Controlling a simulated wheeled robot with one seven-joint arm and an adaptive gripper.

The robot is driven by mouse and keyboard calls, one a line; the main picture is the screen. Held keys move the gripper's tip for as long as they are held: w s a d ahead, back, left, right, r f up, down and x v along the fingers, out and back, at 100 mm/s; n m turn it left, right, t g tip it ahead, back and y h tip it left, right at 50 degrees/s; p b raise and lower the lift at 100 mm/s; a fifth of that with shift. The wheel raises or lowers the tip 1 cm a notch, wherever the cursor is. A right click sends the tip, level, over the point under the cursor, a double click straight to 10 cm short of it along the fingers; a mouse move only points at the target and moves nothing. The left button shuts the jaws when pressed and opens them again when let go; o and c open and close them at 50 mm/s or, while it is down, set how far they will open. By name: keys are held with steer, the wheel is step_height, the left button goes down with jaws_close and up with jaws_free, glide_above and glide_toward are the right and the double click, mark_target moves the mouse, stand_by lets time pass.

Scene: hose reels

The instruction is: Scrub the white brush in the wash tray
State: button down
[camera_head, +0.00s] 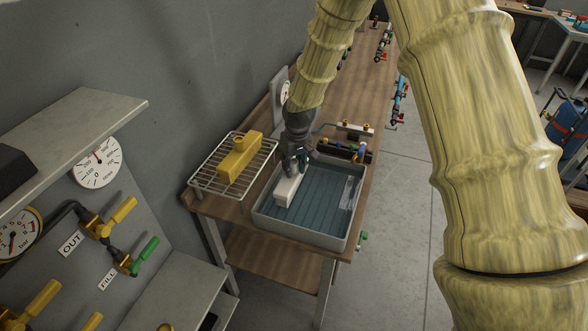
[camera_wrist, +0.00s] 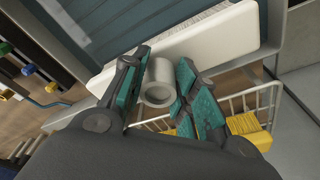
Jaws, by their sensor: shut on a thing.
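The white brush (camera_head: 288,189) is at the left side of the grey wash tray (camera_head: 296,234), over its ribbed blue-grey floor. My gripper (camera_head: 297,163) is above the brush and shut on it. In the wrist view, the green-padded fingers of my gripper (camera_wrist: 160,92) close on the brush's round grip. The white body of the brush (camera_wrist: 200,42) spans the upper part of that view, with bristles along its far edge. Whether the bristles touch the tray floor (camera_wrist: 130,15) cannot be told.
A wire rack (camera_head: 210,175) with a yellow brush-like block (camera_head: 240,158) stands left of the tray on the wooden bench (camera_head: 360,95). Several coloured valves and fittings (camera_head: 345,148) are behind the tray. A wall panel with gauges (camera_head: 97,162) and taps is at left.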

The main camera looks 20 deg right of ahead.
steer(key=r, duration=0.1)
steer(key=r+p, duration=0.1)
steer(key=shift+w+a+r, duration=0.1)
steer(key=shift+w+r, duration=0.2)
steer(key=shift+s+r, duration=0.25)
steer(key=shift+r, duration=0.1)
steer(key=shift+w, duration=0.2)
steer(key=shift+r+p, duration=1.75)
steer(key=shift+r, duration=0.7)
step_height(320, 180, up, 7)
steer(key=shift+s, duration=0.1)
